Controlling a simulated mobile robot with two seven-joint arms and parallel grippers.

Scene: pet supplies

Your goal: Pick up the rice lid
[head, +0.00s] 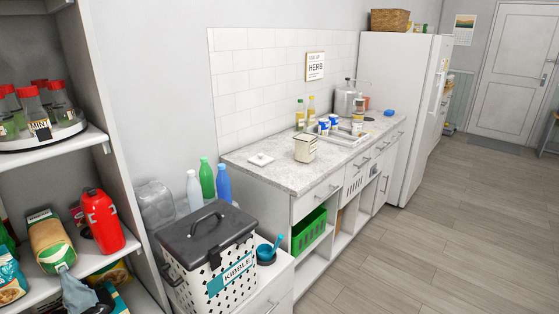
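A small flat white lid with a raised knob (261,159) lies on the near left part of the speckled counter (285,176). I take it for the rice lid, though I can read no writing on it. A cream square canister (305,149) with a label too small to read stands upright to its right, apart from it. I make out neither my left nor my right gripper, and nothing touches the lid.
A spotted kibble bin (208,262) with a dark lid stands on a lower white cabinet before the counter, near several bottles. A shelf unit (82,150) fills the left. Bottles and blue-white cups (324,127) stand farther along the counter. The wooden floor (440,240) at right is clear.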

